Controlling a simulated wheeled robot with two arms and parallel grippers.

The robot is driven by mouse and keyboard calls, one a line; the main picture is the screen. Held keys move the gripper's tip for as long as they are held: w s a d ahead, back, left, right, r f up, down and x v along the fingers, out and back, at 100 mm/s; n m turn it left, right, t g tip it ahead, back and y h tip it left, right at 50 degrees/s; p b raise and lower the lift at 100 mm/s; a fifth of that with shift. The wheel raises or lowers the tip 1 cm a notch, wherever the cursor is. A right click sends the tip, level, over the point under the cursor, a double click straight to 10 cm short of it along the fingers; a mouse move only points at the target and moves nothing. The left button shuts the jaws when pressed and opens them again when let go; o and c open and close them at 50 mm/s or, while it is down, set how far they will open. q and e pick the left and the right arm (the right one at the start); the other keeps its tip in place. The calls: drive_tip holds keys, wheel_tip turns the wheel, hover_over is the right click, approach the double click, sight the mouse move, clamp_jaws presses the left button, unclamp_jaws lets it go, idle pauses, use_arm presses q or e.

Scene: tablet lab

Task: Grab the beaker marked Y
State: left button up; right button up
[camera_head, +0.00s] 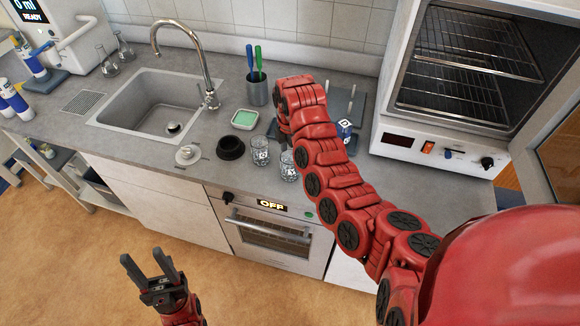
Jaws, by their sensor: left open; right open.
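Two clear glass beakers stand on the grey counter near its front edge. The left beaker (260,151) is in full view. The right beaker (289,166) is partly covered by my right arm. I cannot read a letter Y on either one. My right gripper (284,127) is over the counter just behind the right beaker, pointing down and mostly hidden by its own wrist. It is open, and I see nothing held in it. My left gripper (152,270) is open and empty, low over the floor in front of the cabinets, well away from the beakers.
A black round holder (230,148) and a green-filled dish (244,119) stand left of the beakers. A cup with pens (257,90) is behind. A sink (165,105) with a tall tap lies left. An open oven (455,75) stands right. A blue-labelled bottle (344,128) is right of my arm.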

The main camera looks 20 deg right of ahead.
drive_tip(key=shift+w+f+p, duration=0.1)
drive_tip(key=shift+f+p, duration=0.2)
drive_tip(key=shift+p, duration=0.2)
drive_tip(key=f+p, duration=0.1)
drive_tip(key=f, duration=0.1)
drive_tip(key=f+p, duration=0.1)
drive_tip(key=shift+w+f, duration=0.2)
drive_tip(key=shift+f, duration=0.7)
drive_tip(key=c, duration=1.4)
drive_tip(key=shift+r, duration=0.1)
